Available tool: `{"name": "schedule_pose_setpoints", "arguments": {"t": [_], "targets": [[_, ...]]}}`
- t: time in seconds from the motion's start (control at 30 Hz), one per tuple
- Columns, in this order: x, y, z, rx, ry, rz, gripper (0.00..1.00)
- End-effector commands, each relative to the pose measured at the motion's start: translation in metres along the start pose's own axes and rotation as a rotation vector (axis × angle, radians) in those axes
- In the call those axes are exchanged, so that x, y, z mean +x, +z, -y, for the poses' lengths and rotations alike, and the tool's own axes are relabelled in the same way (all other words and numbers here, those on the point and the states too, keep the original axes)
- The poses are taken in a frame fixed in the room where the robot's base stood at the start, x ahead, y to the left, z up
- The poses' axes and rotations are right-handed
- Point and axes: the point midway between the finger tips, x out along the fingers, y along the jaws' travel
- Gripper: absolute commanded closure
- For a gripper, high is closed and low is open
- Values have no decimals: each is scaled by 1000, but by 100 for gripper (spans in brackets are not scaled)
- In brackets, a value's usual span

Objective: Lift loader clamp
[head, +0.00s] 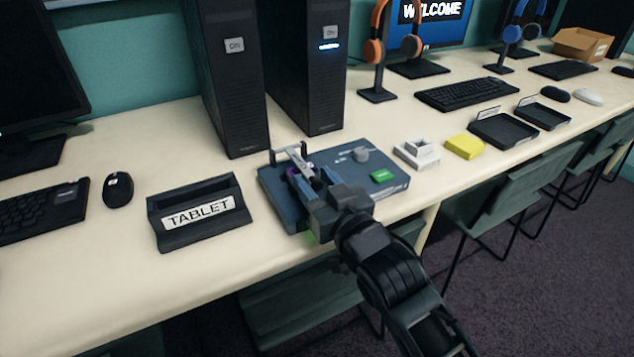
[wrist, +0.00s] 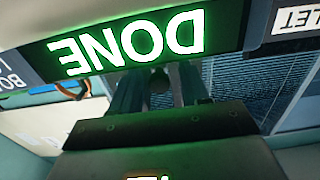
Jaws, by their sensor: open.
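The loader is a blue-grey box (head: 340,163) on the bench in the head view. Its clamp (head: 290,155) is a pale metal bar with a dark frame at the box's left back. A purple piece (head: 293,174) shows beneath the clamp. My gripper (head: 304,176) is open over the left part of the box, its fingers close around the clamp area. Contact cannot be told. In the wrist view my gripper's fingers (wrist: 159,80) stand apart, with a small dark round part between them. A lit green DONE sign (wrist: 130,42), upside down, crosses the wrist view.
A grey knob (head: 361,155) and a green button (head: 382,176) are on the box's right. A TABLET stand (head: 198,212) is left, two dark towers (head: 232,95) behind. A white block (head: 417,154) and a yellow block (head: 465,147) lie right. Chairs stand below the bench edge.

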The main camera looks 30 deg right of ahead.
Motion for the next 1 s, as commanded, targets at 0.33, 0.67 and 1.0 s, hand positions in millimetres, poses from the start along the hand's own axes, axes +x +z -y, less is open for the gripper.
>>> {"name": "schedule_pose_setpoints", "arguments": {"t": [0.33,0.67,1.0], "targets": [[0,0,0,0,0,0,80],[0,0,0,0,0,0,100],[0,-1,0,0,0,2,100]]}}
